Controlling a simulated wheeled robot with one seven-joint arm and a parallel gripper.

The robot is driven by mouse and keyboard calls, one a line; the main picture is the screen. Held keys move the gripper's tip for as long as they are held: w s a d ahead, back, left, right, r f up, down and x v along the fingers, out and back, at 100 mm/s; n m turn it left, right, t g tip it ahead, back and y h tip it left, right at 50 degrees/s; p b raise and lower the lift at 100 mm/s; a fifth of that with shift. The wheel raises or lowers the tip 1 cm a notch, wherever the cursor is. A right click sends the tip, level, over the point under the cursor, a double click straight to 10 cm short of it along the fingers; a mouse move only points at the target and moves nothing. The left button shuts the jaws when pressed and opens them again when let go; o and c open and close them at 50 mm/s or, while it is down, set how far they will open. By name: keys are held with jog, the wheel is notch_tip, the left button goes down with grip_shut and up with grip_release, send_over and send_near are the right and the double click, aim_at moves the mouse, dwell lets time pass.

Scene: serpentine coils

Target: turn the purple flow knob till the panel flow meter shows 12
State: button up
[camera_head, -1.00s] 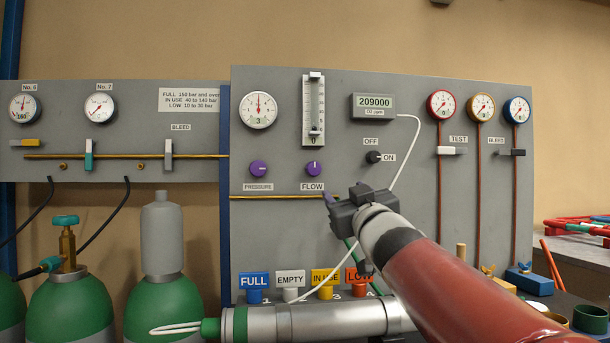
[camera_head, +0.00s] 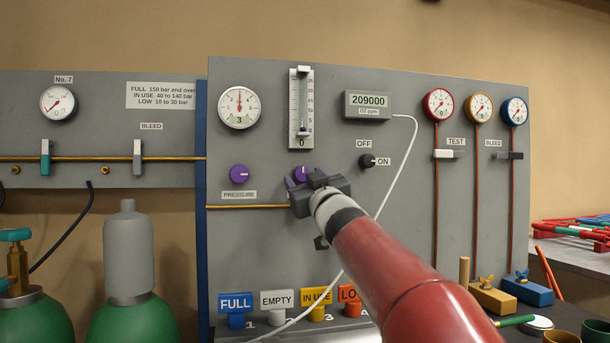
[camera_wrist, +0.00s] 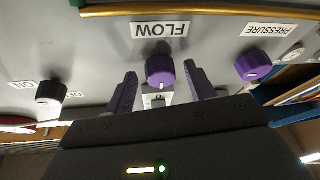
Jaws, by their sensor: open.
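The purple flow knob (camera_head: 302,173) is on the grey panel, partly hidden behind my gripper in the head view. In the wrist view the flow knob (camera_wrist: 160,70) sits between my gripper's two purple fingers (camera_wrist: 157,90), with a gap on each side. My gripper (camera_head: 300,184) is open and holds nothing. The flow meter (camera_head: 301,108) is the upright tube above the knob. A "0" label is at its lower end and its float seems to be near the bottom. The FLOW label is hidden in the head view but shows upside down in the wrist view (camera_wrist: 160,30).
The purple pressure knob (camera_head: 239,174) is left of the flow knob. The black OFF/ON switch (camera_head: 367,160) is to the right. A brass pipe (camera_head: 250,206) runs below the knobs. A white cable (camera_head: 408,160) hangs from the display (camera_head: 368,106) and passes behind my arm.

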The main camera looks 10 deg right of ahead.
jog(key=shift+w+r, duration=0.1)
jog(key=shift+w, duration=0.2)
jog(key=c, duration=1)
jog(key=shift+b, duration=0.3)
